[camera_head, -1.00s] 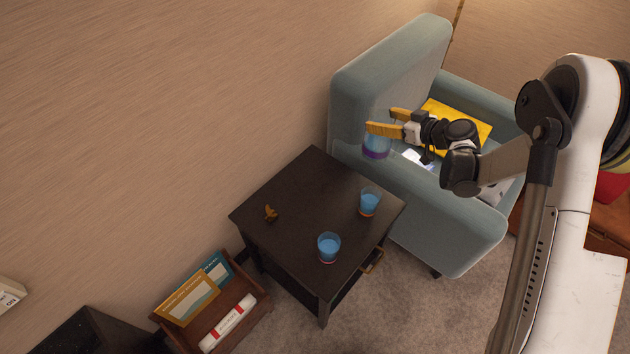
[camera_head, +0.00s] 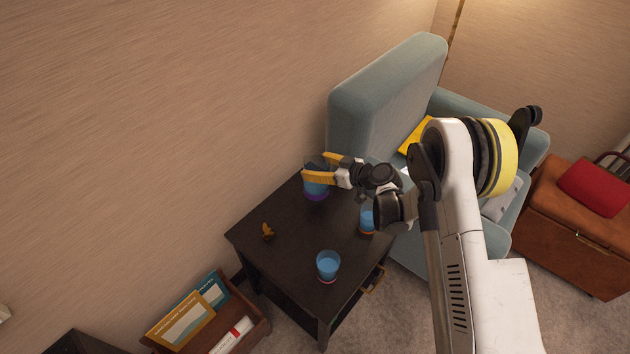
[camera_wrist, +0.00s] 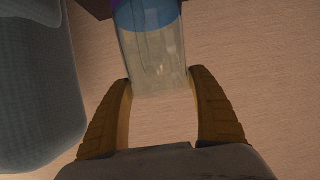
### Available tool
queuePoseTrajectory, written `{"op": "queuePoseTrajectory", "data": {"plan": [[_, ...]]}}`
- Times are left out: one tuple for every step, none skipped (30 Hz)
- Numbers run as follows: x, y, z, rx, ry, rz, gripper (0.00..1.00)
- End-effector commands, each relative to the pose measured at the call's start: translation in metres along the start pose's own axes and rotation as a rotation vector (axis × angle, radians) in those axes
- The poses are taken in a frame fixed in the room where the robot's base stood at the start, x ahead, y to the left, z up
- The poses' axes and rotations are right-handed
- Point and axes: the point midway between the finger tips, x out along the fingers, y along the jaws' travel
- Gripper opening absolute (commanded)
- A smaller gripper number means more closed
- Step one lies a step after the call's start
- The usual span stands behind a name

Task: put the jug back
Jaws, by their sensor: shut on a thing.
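The jug (camera_head: 317,188) is clear with blue liquid and a purple base. My gripper (camera_head: 318,172) is shut on its upper part, over the back corner of the dark side table (camera_head: 290,268). In the wrist view the clear jug (camera_wrist: 152,62) shows between the yellow fingers (camera_wrist: 162,100), its blue part at the top of the picture. I cannot tell whether its base touches the table.
Two glasses of blue liquid stand on the table: one at the front (camera_head: 328,265), one at the right (camera_head: 367,220), partly behind my arm. A small golden figure (camera_head: 268,231) stands at the left. A blue-grey armchair (camera_head: 375,105) is behind. The table's middle is clear.

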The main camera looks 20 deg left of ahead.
Motion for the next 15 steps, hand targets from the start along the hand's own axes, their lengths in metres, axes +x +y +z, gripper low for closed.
{"op": "queuePoseTrajectory", "data": {"plan": [[0.004,-0.003,0.002,0.001,0.001,0.000,0.30],[0.005,-0.004,0.002,0.001,0.001,0.001,0.30],[0.006,-0.005,0.002,0.001,0.002,0.001,0.30],[0.006,-0.006,0.003,0.002,0.002,0.002,0.30],[0.007,-0.006,0.004,0.002,0.002,0.002,0.30],[0.008,-0.006,0.007,0.002,0.002,0.002,0.30],[0.010,-0.006,0.010,0.002,0.002,0.002,0.30],[0.011,-0.006,0.014,0.002,0.002,0.002,0.30],[0.014,-0.006,0.020,0.002,0.002,0.002,0.30],[0.016,-0.006,0.024,0.002,0.002,0.002,0.30],[0.018,-0.006,0.029,0.002,0.002,0.002,0.30],[0.021,-0.006,0.034,0.002,0.002,0.002,0.30],[0.022,-0.006,0.037,0.002,0.002,0.002,0.30],[0.022,-0.006,0.039,0.002,0.002,0.002,0.30],[0.023,-0.006,0.040,0.002,0.002,0.002,0.30]]}}
